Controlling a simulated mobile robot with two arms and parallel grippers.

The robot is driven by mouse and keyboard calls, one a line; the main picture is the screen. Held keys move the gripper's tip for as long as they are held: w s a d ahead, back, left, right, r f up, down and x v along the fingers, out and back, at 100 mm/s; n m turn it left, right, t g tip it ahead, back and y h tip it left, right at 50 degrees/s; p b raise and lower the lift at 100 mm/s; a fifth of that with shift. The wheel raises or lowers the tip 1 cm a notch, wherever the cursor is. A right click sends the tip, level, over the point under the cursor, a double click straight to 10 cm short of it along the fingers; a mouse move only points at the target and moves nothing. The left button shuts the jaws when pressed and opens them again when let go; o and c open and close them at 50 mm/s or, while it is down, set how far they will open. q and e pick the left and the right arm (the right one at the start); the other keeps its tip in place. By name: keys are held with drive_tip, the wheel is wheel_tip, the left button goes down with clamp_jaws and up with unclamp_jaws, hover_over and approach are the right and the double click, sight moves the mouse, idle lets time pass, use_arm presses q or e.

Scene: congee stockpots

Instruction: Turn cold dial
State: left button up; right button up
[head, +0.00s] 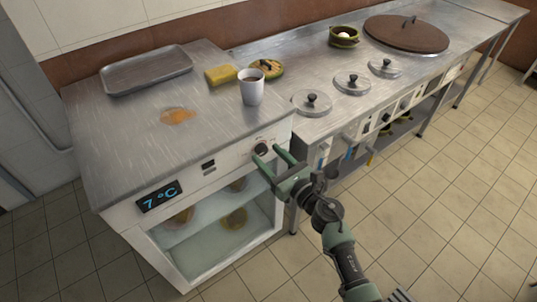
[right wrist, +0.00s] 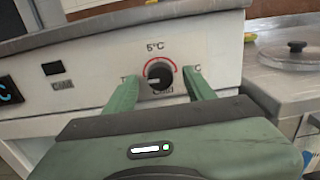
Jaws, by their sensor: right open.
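The cold dial (right wrist: 160,77) is a dark round knob with a red arc above it and a "5°C" mark on the white front panel of the fridge counter. It also shows in the head view (head: 261,149). My right gripper (head: 268,155) is at the panel with its fingers open. In the right wrist view the two green fingers (right wrist: 160,88) stand on either side of the dial, with gaps between them and the knob. Whether they touch the panel I cannot tell. The display (head: 158,196) reads 7 °C. My left gripper is not in view.
On the steel counter are a tray (head: 148,72), a yellow sponge (head: 221,75), a cup with dark liquid (head: 251,88) and an orange spill (head: 177,116). To the right, a cooking counter carries several lids (head: 312,102). The tiled floor (head: 440,190) in front is clear.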

drive_tip(key=shift+w+a, duration=0.4)
drive_tip(key=shift+w, duration=0.1)
clamp_jaws()
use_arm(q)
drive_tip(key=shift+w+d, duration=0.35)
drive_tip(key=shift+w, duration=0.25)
